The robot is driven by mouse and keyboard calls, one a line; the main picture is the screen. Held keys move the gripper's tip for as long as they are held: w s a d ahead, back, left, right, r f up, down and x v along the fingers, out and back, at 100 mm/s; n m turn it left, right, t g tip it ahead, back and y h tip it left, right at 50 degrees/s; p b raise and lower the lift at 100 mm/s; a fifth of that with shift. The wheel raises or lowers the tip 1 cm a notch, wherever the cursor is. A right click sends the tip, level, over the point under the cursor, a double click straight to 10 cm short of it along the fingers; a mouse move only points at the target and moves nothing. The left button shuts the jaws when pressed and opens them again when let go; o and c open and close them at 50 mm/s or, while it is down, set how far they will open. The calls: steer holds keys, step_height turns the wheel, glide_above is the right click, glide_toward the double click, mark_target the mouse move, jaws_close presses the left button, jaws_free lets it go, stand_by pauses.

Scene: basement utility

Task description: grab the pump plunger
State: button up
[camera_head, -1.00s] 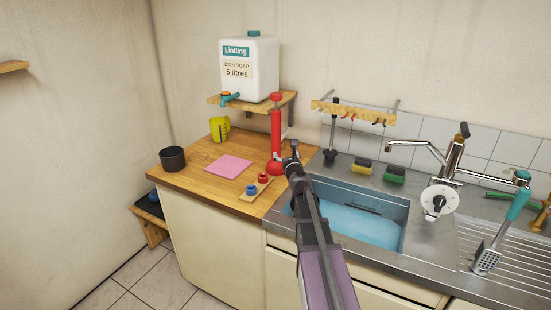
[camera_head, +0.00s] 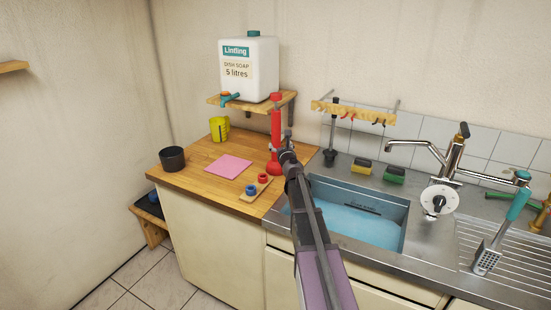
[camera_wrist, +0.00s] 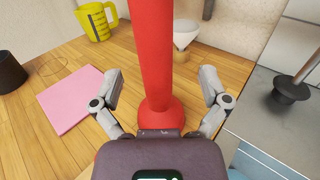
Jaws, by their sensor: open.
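The red pump plunger (camera_head: 276,128) stands upright on the wooden counter, with a flared base and a red top. In the wrist view the plunger's red shaft (camera_wrist: 153,55) rises between the two fingers of my gripper (camera_wrist: 160,88). The fingers are open, one on each side, with visible gaps to the shaft. In the head view my gripper (camera_head: 287,145) is at the plunger's lower right side and hides part of it. The plunger's top is cut off in the wrist view.
A pink cloth (camera_head: 228,166), yellow jug (camera_head: 219,129), black pot (camera_head: 172,158) and small board (camera_head: 251,194) with coloured knobs share the counter. A soap-container shelf (camera_head: 240,104) hangs above. The sink (camera_head: 360,221) is at right. A white funnel (camera_wrist: 185,35) stands behind the plunger.

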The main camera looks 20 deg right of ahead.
mark_target(277, 140)
steer(key=shift+a+x, duration=0.15)
steer(key=shift+x, duration=1.15)
steer(key=shift+a+x, duration=0.15)
steer(key=shift+x, duration=1.2)
jaws_close()
steer(key=shift+r, duration=0.15)
